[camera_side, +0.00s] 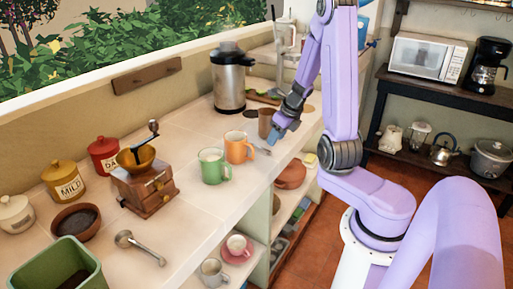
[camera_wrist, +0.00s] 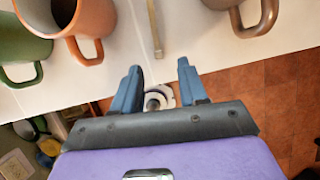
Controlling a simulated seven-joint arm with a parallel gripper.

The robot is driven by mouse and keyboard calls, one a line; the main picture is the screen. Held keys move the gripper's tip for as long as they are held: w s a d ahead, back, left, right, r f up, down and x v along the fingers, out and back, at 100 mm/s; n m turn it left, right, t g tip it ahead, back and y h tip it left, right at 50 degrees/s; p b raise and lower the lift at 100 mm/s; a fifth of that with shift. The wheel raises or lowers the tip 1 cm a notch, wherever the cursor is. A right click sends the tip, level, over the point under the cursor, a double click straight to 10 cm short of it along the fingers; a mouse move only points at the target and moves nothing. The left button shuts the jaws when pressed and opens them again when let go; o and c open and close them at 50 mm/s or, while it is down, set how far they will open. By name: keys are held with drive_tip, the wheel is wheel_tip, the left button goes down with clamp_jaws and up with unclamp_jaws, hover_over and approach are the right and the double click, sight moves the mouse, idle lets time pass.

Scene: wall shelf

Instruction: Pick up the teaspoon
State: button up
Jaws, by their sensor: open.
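A thin metallic handle (camera_wrist: 154,28), which looks like the teaspoon's, lies on the white counter in the wrist view. Its near end is close to the counter edge, just ahead of the gap between my fingers, and its far end is cut off by the frame. In the side view a small thin piece of it (camera_side: 262,150) shows beside the orange mug, too small to make out well. My gripper (camera_wrist: 159,68) is open and empty, with a blue finger on each side of the handle's line. In the side view my gripper (camera_side: 278,131) is low at the counter's edge.
An orange mug (camera_side: 239,148) and a green mug (camera_side: 213,168) stand left of my gripper, a brown mug (camera_side: 266,124) close behind it. A larger metal scoop (camera_side: 139,247) lies by the wooden grinder (camera_side: 146,187). Lower shelves hold cups.

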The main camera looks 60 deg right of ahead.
sight(256, 146)
drive_tip(key=shift+a+x, duration=0.2)
drive_tip(key=shift+x, duration=2.55)
drive_tip(key=shift+s, duration=0.15)
clamp_jaws()
